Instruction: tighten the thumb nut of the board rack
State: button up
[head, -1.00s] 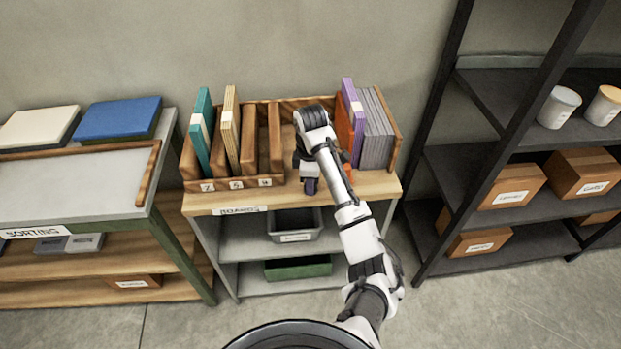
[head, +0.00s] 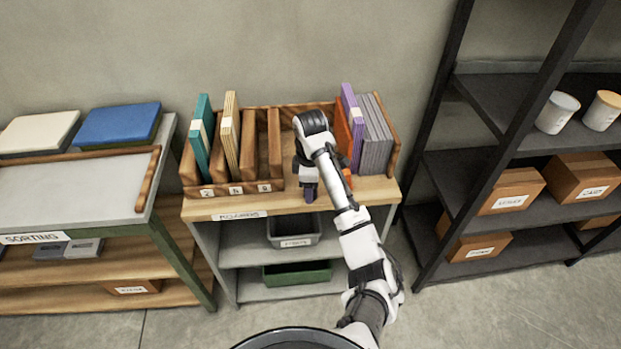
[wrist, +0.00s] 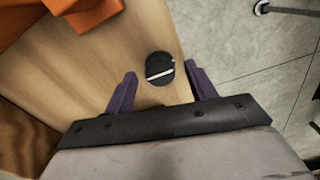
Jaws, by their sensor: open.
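The thumb nut (wrist: 160,69) is a round black knob with a white stripe, near the front edge of the wooden top in the wrist view. My gripper (wrist: 160,70) is open, with one purple finger on each side of the nut. The right finger looks closer to it; I see no clear contact, and the height difference is hard to tell. In the head view my gripper (head: 309,192) points down at the front of the board rack (head: 215,190), and the nut is hidden there. The rack holds teal, cream, orange, purple and grey boards upright.
An orange piece (wrist: 95,14) lies at the upper left in the wrist view. A sorting table (head: 75,190) stands left and a dark shelf unit (head: 430,235) right. Bins sit on the shelves below the rack. The floor shows beyond the wooden edge.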

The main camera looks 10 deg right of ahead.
notch_tip(320, 180, up, 14)
jog(key=shift+b, duration=0.3)
jog(key=shift+f, duration=0.1)
dwell(0.6)
